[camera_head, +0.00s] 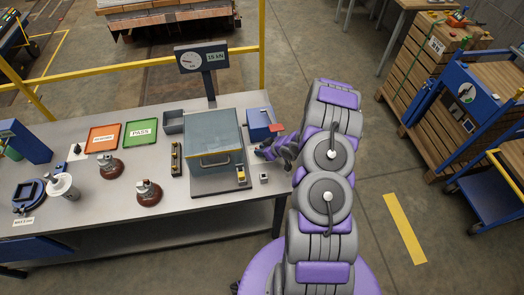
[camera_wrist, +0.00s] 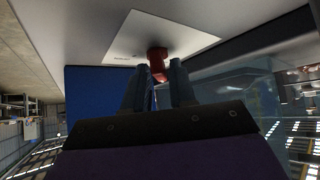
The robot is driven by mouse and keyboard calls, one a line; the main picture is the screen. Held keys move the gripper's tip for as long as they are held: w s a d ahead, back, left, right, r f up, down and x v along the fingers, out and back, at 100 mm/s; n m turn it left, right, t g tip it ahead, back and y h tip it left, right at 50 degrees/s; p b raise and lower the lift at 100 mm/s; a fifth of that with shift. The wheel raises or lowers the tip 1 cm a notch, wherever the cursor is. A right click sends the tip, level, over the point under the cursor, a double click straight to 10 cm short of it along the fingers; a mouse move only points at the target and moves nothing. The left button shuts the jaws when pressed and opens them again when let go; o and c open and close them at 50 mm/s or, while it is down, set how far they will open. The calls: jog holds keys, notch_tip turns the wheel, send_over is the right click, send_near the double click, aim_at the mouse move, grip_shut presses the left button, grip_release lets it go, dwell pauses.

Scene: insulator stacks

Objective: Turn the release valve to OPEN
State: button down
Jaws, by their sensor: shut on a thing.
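The release valve's red handle (camera_wrist: 157,54) stands out from a pale plate (camera_wrist: 185,36) in the wrist view. My gripper (camera_wrist: 158,73) is shut on this handle, one finger on each side. In the head view, my gripper (camera_head: 266,150) reaches in from the right to the blue box (camera_head: 258,119) at the bench's right end. A small red part (camera_head: 276,127) shows at that box's right side. The writing on the plate is too small to read, so I cannot tell the valve's setting.
A grey covered chamber (camera_head: 214,135) stands just left of the blue box on the bench (camera_head: 110,222). Orange (camera_head: 104,138) and green PASS (camera_head: 141,133) trays and brown insulators (camera_head: 148,192) lie further left. A force gauge (camera_head: 201,57) reading 15 kN stands behind.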

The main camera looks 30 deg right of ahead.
jog(key=m+h+b, duration=0.1)
jog(key=m+b, duration=0.1)
jog(key=shift+w+a+f+t+h+b, duration=0.1)
jog(key=shift+t+h+b, duration=0.2)
jog(key=shift+b, duration=0.1)
jog(key=shift+a+m+h+b, duration=0.2)
jog(key=shift+m+h+b, duration=0.35)
jog(key=shift+m+h, duration=0.5)
jog(key=m+h+p, duration=0.1)
jog(key=m+h, duration=0.1)
jog(key=m, duration=0.1)
jog(key=shift+a+r+p, duration=0.15)
jog(key=shift+r+p, duration=0.1)
jog(key=shift+p, duration=0.15)
jog(key=shift+m+h+p, duration=0.85)
jog(key=shift+m+h, duration=0.1)
jog(key=shift+m, duration=0.3)
jog(key=c, duration=1.2)
grip_release()
jog(key=shift+f, duration=0.1)
jog(key=shift+o, duration=0.2)
